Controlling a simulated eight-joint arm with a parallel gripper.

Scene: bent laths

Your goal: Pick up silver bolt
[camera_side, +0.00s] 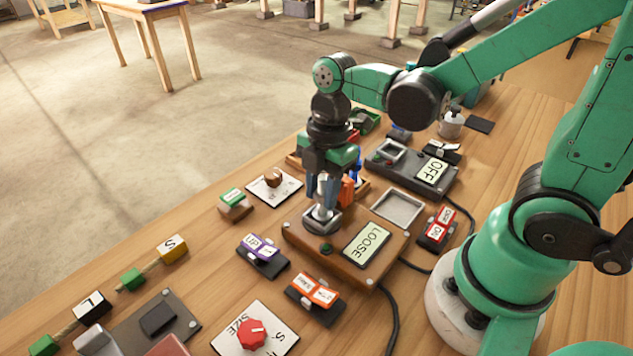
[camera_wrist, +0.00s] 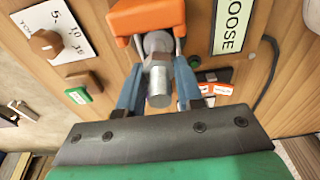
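The silver bolt (camera_side: 322,213) stands upright in a grey socket on a wooden box with a LOOSE label (camera_side: 367,243). In the wrist view the bolt (camera_wrist: 158,82) is a pale metal cylinder between the two blue fingers. My gripper (camera_side: 322,198) points down over the socket, with its fingers on both sides of the bolt. It also shows in the wrist view (camera_wrist: 159,62). The fingers are very close to the bolt's sides; I cannot tell whether they press on it. The bolt's lower end is hidden in the socket.
An orange part (camera_wrist: 147,16) is right beside the fingertips. A green button (camera_side: 326,248) is on the box front, and an empty square tray (camera_side: 398,207) lies to its right. Labelled switches, a dial plate (camera_side: 254,332) and a box marked OFF (camera_side: 432,170) surround it.

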